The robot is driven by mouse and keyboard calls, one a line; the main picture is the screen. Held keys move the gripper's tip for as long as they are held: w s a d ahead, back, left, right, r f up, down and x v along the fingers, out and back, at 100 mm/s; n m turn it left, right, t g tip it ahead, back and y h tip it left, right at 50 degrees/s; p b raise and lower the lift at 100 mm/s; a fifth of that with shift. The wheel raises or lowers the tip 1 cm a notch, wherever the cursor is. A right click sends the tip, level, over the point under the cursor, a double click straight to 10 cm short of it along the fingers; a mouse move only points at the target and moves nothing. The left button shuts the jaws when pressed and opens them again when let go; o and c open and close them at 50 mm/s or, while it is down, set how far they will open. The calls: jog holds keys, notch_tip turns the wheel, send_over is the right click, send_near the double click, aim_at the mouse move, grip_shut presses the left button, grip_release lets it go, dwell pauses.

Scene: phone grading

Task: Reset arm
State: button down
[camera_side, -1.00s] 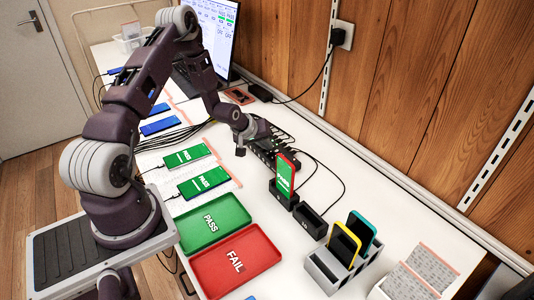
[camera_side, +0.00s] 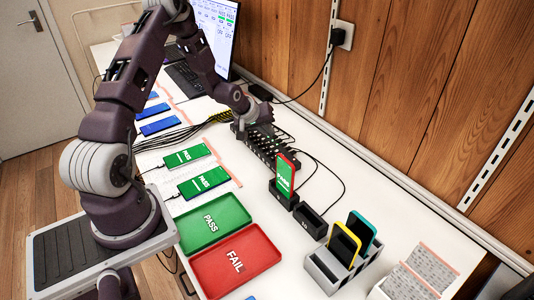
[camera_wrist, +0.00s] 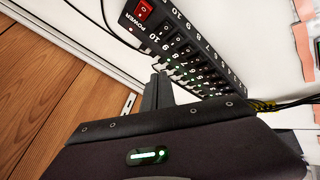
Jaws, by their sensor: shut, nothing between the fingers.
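My gripper (camera_side: 266,128) is shut and empty, held above the far part of the black numbered hub (camera_side: 262,148) on the white table. In the wrist view my shut fingers (camera_wrist: 158,88) point toward the hub (camera_wrist: 190,58), which has a red power switch and several lit green lights. I cannot tell from the views whether the fingers touch it. My forearm reaches across the table from the left in the side view.
A red-cased phone (camera_side: 285,175) stands in a dock, an empty dock (camera_side: 310,221) beside it. A grey rack (camera_side: 325,265) holds two phones. Green PASS (camera_side: 228,232) and red FAIL (camera_side: 222,283) trays are empty.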

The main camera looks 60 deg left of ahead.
dwell(0.3)
jog(key=s+d+r+m+g, duration=0.1)
jog(key=s+d+r+m, duration=0.2)
jog(key=d+r, duration=0.5)
jog(key=s+d+r+m, duration=0.3)
jog(key=s+d+r, duration=0.1)
jog(key=r, duration=0.7)
jog(key=s+d+r+m, duration=0.1)
jog(key=s+d, duration=0.3)
jog(key=s, duration=0.4)
jog(key=s+d+r+m+h, duration=0.1)
jog(key=s+d+r, duration=0.3)
jog(key=s, duration=0.4)
jog(key=s+d+r+m, duration=0.3)
jog(key=s+d, duration=0.2)
jog(key=s, duration=0.3)
jog(key=shift+s+r+g+h, duration=0.15)
jog(key=shift+g+h, duration=0.25)
